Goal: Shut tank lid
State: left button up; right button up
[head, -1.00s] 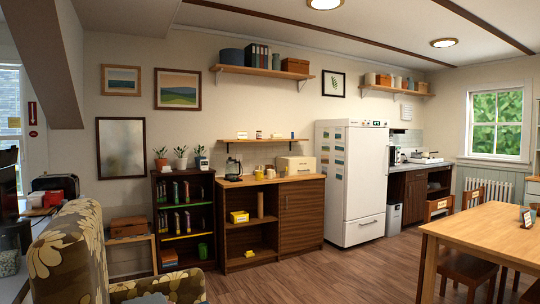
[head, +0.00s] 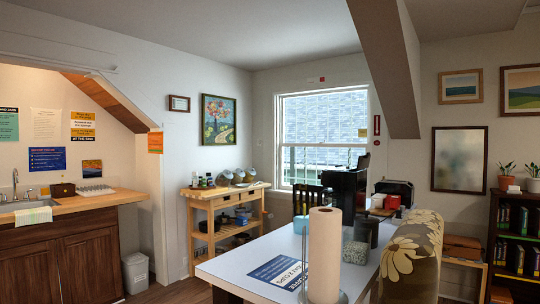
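I cannot make out a tank or its lid for certain in the head view. A tall black appliance (head: 347,188) stands beyond the white table, before the window; its details are too dark and small to tell whether it has a lid. A smaller black appliance (head: 395,187) sits to its right, against the wall. Neither of my grippers is in view.
A white table (head: 235,262) holds a paper towel roll (head: 325,245) and a blue-printed sheet (head: 279,270). A flowered armchair (head: 412,255) stands at its right. A wooden cart (head: 204,212) and a sink counter (head: 75,207) are at left. Some floor shows between.

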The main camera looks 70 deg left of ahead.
aim_at(363, 162)
jog(key=u, duration=1.6)
jog(key=i, duration=1.65)
